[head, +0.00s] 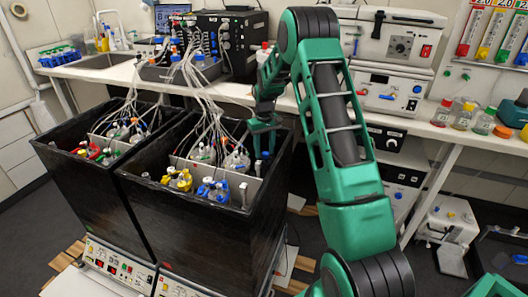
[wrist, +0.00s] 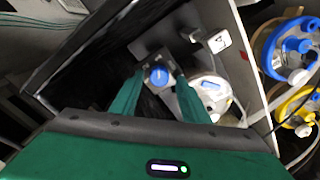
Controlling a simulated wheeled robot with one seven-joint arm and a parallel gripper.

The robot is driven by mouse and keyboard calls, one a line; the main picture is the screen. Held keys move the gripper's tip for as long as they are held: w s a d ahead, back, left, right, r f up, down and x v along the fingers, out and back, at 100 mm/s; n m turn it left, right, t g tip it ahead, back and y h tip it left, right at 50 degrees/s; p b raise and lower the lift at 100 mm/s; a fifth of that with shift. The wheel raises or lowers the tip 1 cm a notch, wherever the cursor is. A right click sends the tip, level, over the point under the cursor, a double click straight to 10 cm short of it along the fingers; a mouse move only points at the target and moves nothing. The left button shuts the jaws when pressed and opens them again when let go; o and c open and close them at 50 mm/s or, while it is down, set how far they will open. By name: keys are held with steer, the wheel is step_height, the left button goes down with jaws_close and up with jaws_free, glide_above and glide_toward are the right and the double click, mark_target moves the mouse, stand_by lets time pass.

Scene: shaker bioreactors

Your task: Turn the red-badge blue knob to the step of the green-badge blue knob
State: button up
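A round blue knob (wrist: 159,75) with a pale mark sits on a dark grey mount inside a black box in the wrist view. My gripper (wrist: 160,82) is open, with one green finger on each side of the knob and gaps visible; contact cannot be told. In the head view my gripper (head: 264,128) reaches down at the right end of the right black box (head: 205,235). A blue-topped part (head: 265,155) shows just below it.
Lidded vessels with yellow (head: 178,179) and blue (head: 212,190) fittings stand in the right box, beside a grey divider (wrist: 248,60). Cables and tubes (head: 205,100) hang into both boxes. A white bench (head: 235,92) with instruments runs behind.

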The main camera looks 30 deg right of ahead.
mark_target(265, 152)
steer(key=shift+s+d, duration=0.1)
step_height(265, 152, up, 11)
steer(key=shift+f, duration=0.2)
stand_by(0.5)
